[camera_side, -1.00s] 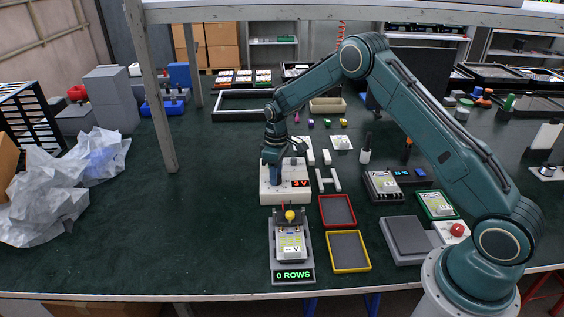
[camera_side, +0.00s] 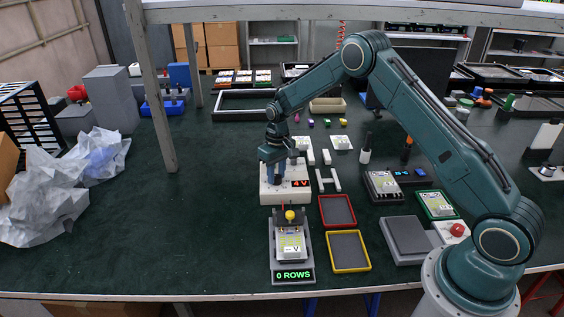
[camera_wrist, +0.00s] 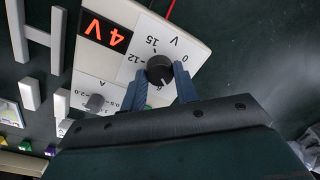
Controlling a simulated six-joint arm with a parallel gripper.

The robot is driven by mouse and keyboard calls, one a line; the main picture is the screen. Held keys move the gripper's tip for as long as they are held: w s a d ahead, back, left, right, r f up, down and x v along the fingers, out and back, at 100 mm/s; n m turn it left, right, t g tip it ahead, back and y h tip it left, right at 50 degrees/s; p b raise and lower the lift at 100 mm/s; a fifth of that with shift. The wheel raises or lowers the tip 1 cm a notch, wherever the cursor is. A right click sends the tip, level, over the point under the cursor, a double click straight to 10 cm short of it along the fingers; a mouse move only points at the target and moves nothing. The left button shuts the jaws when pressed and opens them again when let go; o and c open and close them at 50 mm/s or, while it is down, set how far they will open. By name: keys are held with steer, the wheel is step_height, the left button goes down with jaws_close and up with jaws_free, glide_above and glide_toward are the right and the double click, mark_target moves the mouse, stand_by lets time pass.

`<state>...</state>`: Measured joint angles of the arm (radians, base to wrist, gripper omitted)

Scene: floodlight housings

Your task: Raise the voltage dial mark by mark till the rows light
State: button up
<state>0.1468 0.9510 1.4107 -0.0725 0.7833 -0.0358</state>
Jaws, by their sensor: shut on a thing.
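The power supply (camera_side: 284,192) is a white box on the green bench, and its red display (camera_side: 300,183) reads 4 V. In the wrist view the display (camera_wrist: 105,33) also reads 4 V. The black voltage dial (camera_wrist: 160,69) sits between the two blue fingers of my gripper (camera_wrist: 161,82), which is shut on it. My gripper also shows over the box in the side view (camera_side: 274,178). The floodlight housing (camera_side: 291,243) lies in a grey test fixture (camera_side: 278,262) whose green display (camera_side: 293,275) reads 0 ROWS.
A second knob marked A (camera_wrist: 96,102) is beside the voltage dial. A red tray (camera_side: 322,213) and a yellow tray (camera_side: 330,252) lie right of the fixture. Crumpled plastic (camera_side: 45,205) is at the far left; the bench between is clear.

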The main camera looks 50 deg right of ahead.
mark_target(279, 176)
steer(key=m, duration=0.5)
steer(key=shift+m, duration=0.3)
stand_by(0.4)
steer(key=o, duration=1)
steer(key=shift+c, duration=0.2)
steer(key=shift+r, duration=0.1)
step_height(279, 176, up, 14)
steer(key=shift+s+d, duration=0.25)
steer(key=shift+d, duration=0.05)
